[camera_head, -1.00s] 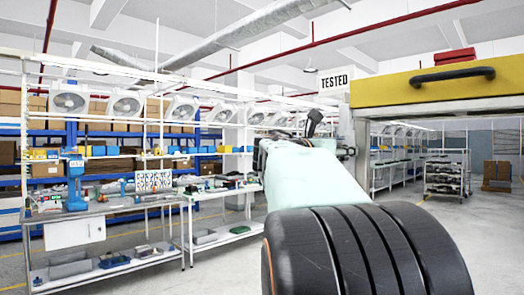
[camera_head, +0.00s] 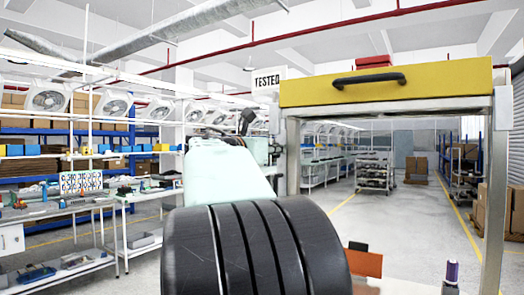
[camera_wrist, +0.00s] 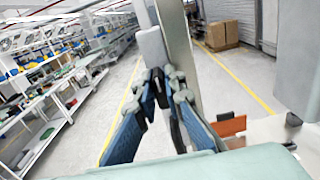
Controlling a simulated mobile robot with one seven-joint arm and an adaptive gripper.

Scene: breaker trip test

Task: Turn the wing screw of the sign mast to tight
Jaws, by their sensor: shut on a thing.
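The white sign reading "TESTED" (camera_head: 269,78) stands in the head view at the left end of the yellow beam, beside the frame's post. In the wrist view, my gripper (camera_wrist: 167,85) has its two blue-padded fingers closing together at the tips, just below a grey block (camera_wrist: 152,47) next to an upright post (camera_wrist: 179,45). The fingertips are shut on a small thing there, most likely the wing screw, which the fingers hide. I cannot tell its angle. In the head view my own arm covers most of the gripper and the screw.
A yellow beam (camera_head: 390,86) with a black handle (camera_head: 368,79) spans the frame at right. An orange-brown block (camera_head: 366,263) and a purple-capped bottle (camera_head: 451,272) stand at lower right. Shelves and benches (camera_head: 62,215) line the left.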

